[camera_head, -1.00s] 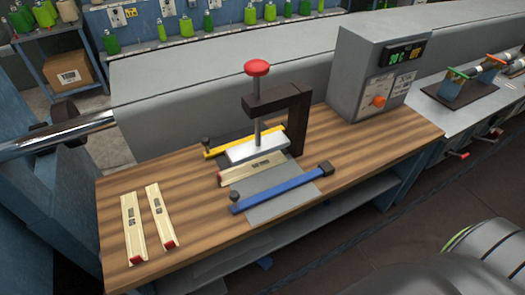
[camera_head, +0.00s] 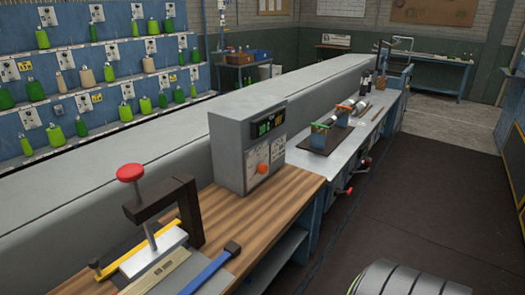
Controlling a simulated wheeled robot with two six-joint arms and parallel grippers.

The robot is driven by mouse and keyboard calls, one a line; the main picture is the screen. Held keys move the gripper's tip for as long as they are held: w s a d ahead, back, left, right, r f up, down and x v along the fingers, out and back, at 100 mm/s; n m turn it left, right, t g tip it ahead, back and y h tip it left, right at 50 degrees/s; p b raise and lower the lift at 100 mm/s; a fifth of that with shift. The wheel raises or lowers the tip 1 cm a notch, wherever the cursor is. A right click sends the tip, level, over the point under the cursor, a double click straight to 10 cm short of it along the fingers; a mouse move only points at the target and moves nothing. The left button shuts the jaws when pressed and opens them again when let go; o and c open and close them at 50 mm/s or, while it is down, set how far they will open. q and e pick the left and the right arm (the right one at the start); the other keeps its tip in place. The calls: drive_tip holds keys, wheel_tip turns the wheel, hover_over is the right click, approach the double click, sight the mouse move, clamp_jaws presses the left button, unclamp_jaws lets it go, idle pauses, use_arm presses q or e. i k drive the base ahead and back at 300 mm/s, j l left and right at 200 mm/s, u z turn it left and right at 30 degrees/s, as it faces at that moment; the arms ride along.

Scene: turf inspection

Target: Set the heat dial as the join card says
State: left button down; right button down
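The heat dial is an orange-red knob (camera_head: 262,169) low on the front of a grey control box (camera_head: 228,150) at the back right of the wooden bench. A dark display (camera_head: 268,128) above it shows green and orange characters, too small to read surely. A pale label (camera_head: 252,158) surrounds the dial, and a white card (camera_head: 278,149) sits to its right on the box front. Their print is too small to read, and I cannot tell which is the join card. Neither of my grippers is in view.
A press with a red knob (camera_head: 130,172) stands on the bench (camera_head: 265,208), left of the box, near a blue bar (camera_head: 210,268). A long grey machine (camera_head: 150,138) runs behind. A metal counter (camera_head: 330,165) extends beyond.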

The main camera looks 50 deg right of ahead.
sight(261, 169)
drive_tip(key=l+z, duration=0.1)
drive_tip(key=z, duration=1.55)
